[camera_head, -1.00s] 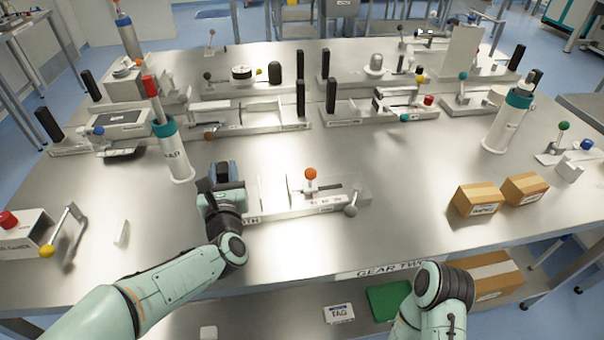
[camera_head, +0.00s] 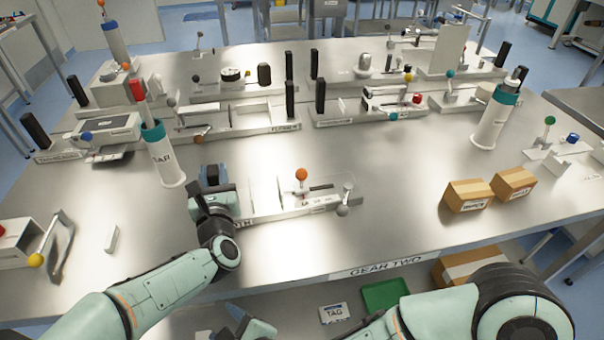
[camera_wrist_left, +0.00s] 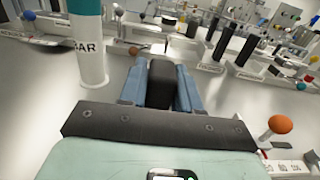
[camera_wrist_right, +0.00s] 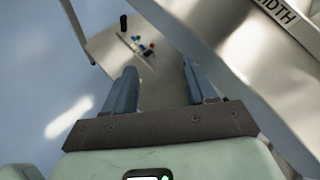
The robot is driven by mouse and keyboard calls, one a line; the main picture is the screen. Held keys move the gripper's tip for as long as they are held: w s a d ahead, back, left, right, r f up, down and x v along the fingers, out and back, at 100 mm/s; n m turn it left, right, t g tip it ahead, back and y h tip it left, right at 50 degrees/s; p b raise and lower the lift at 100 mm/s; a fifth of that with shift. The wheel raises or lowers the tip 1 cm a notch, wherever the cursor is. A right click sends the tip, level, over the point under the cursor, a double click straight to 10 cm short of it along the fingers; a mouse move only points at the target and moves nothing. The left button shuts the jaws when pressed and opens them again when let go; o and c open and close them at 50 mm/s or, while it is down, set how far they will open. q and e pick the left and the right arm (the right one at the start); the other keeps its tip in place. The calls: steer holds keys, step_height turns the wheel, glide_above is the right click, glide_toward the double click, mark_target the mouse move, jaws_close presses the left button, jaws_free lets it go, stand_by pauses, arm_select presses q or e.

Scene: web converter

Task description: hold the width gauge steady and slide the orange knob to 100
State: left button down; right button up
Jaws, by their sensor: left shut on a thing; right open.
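The width gauge (camera_head: 262,213) is a pale base with a scale, near the front of the table. Its orange knob (camera_head: 301,175) stands upright on the slide; it also shows in the left wrist view (camera_wrist_left: 281,124), near scale marks 80 and 100. I cannot tell its exact reading. My left gripper (camera_head: 214,174) is shut on the gauge's black post (camera_wrist_left: 161,84) at its left end. My right gripper (camera_head: 236,313) is low at the table's front edge, open and empty, apart from the gauge. The right wrist view shows its spread fingers (camera_wrist_right: 160,90).
A white cylinder with a teal top (camera_head: 164,155) stands just behind my left gripper. Cardboard boxes (camera_head: 467,197) sit to the right. A green tray (camera_head: 386,295) lies on the lower shelf. The tabletop between gauge and boxes is clear.

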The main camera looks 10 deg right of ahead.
mark_target(302, 179)
steer(key=w+d+r+m+t+h, duration=0.1)
steer(key=w+d+r+m, duration=0.1)
steer(key=w+m, duration=0.1)
steer(key=w+d+r+m+t+h, duration=0.1)
steer(key=w+d+r+m+t, duration=0.1)
steer(key=w+m, duration=0.1)
steer(key=w+d+r+m+t+h, duration=0.2)
steer(key=w+d+r+m, duration=0.1)
steer(key=shift+w+d, duration=0.1)
steer(key=shift+w, duration=0.05)
steer(key=w+d+r+m+t+h, duration=0.1)
steer(key=w+d+m+h, duration=0.1)
steer(key=d, duration=0.1)
steer(key=w+d+r+m+t+h, duration=0.1)
steer(key=w+d+m+h, duration=0.1)
steer(key=w+d+m, duration=0.1)
steer(key=w+d+r+m+t+h, duration=0.1)
steer(key=w+d+m+h, duration=0.1)
steer(key=d, duration=0.3)
steer(key=shift+w+d+r+m, duration=0.15)
steer(key=shift+r+m, duration=0.25)
steer(key=w, duration=0.3)
steer(key=w+d, duration=0.1)
steer(key=w, duration=0.7)
steer(key=shift+w+d, duration=0.2)
steer(key=shift+d, duration=0.2)
steer(key=shift+c, duration=0.3)
